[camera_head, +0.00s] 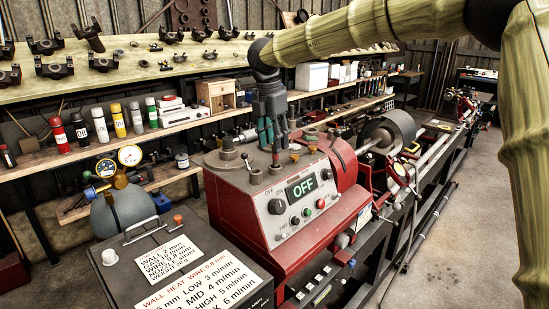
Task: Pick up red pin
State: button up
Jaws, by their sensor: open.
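My gripper (272,138) hangs pointing down above the top of the red lathe headstock (240,195), its dark fingers with teal pads apart. A small, thin, reddish-brown upright piece (276,158) stands on the headstock top just under the fingertips. It may be the red pin, but it is too small to be sure.
A lever with a dark knob (246,160) and a round dark cap (228,148) stand left of my gripper. The lathe chuck (388,133) lies to the right. A grey box (190,262) with labels and an orange-red knob (178,220) is in front. Shelves hold several bottles (100,124).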

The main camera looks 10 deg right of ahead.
aim_at(275, 159)
jog(key=shift+s+d+f+p, duration=0.2)
jog(key=shift+s+f+p, duration=0.4)
jog(key=shift+s+f, duration=0.2)
jog(key=shift+w+f, duration=0.1)
jog(key=shift+f, duration=0.25)
jog(key=shift+w+f, duration=0.4)
jog(key=shift+w, duration=0.05)
jog(key=shift+s+r, duration=0.2)
jog(key=shift+s, duration=0.05)
jog(key=c, duration=0.3)
jog(key=shift+s, duration=0.1)
jog(key=c, duration=0.4)
grip_shut()
